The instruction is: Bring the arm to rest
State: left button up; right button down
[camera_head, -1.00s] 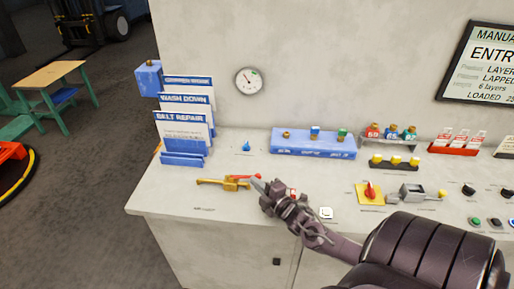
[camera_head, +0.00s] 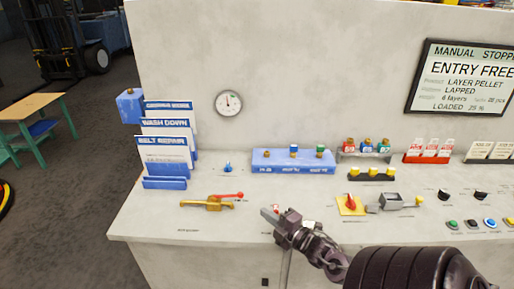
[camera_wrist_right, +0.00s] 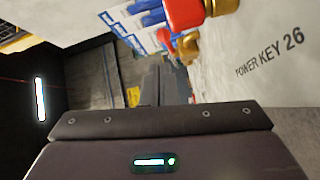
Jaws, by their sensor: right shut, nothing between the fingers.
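My right gripper (camera_head: 268,214) is shut and empty above the console top, near its front edge. Its dark arm comes in from the lower right. The gripper is just right of a brass valve with a red lever (camera_head: 228,196), apart from it. In the right wrist view the grey fingers (camera_wrist_right: 160,88) are together in the middle, with nothing between them. My left gripper is not in view.
The console top (camera_head: 150,222) carries blue document holders (camera_head: 165,165), a blue block with small knobs (camera_head: 292,163), a yellow switch plate with a red knob (camera_head: 351,205) and several push buttons. A wall gauge (camera_head: 229,103) and a sign (camera_head: 462,80) are behind.

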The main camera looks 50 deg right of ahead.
jog(key=shift+s+d+f, duration=0.1)
jog(key=shift+d, duration=0.15)
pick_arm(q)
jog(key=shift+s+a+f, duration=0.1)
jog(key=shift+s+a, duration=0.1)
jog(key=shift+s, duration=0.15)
